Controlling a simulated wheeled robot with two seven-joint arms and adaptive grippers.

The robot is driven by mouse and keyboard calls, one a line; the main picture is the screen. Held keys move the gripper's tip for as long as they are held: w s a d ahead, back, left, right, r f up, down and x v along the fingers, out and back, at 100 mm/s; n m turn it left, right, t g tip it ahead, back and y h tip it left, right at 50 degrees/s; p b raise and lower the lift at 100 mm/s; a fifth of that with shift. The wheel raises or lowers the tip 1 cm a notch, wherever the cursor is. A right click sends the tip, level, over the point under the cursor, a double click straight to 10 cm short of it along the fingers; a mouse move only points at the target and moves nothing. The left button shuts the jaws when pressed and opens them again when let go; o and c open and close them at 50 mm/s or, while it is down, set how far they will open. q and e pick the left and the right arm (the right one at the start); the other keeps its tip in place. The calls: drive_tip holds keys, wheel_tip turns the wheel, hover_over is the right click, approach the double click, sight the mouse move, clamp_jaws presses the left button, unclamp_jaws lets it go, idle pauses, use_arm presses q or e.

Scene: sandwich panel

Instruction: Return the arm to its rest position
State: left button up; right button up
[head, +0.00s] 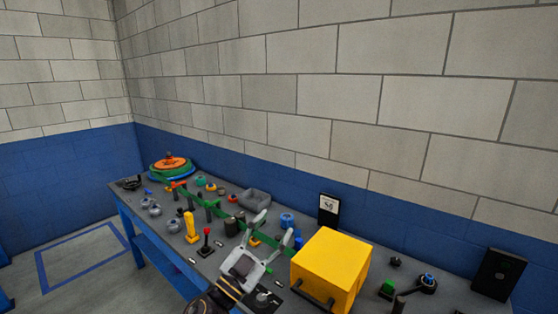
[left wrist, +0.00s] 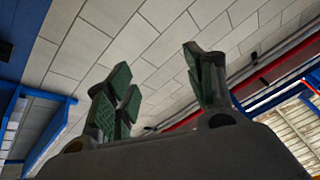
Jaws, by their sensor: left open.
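My left gripper (head: 268,231) is in the head view, above the bench and left of a yellow box. Its fingers are spread apart with nothing between them. In the left wrist view the two green-padded fingers (left wrist: 160,90) also stand apart and empty, with the wall and ceiling behind them. My left arm comes in from the bottom of the head view. My right gripper does not show in either view.
The grey bench (head: 141,207) runs along the blue and grey wall. A yellow box (head: 325,262) stands close right of the gripper. Floor left of the bench is clear.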

use_arm(q)
drive_tip(key=s+a+f+n+g+y, duration=0.3)
drive_tip(key=a+f+n+g+y, duration=0.2)
drive_tip(key=a+f+n+y, duration=1.15)
drive_tip(key=s+a+f+m+g+h, duration=0.35)
drive_tip(key=s+f+m+g, duration=0.45)
drive_tip(key=s+f, duration=1)
drive_tip(key=s+f+n+g+y, duration=0.1)
drive_tip(key=s+f+n+g, duration=0.15)
drive_tip(key=f, duration=2.85)
drive_tip(key=s+a+f+g, duration=0.1)
drive_tip(key=s+a+f, duration=0.1)
drive_tip(key=s+f, duration=0.8)
drive_tip(key=s+a+f, duration=0.2)
drive_tip(key=s+f, duration=0.8)
drive_tip(key=s, duration=0.3)
drive_tip(key=shift+s+a+f+g, duration=0.25)
drive_tip(key=shift+a+f+g, duration=0.05)
drive_tip(key=shift+f+g, duration=0.1)
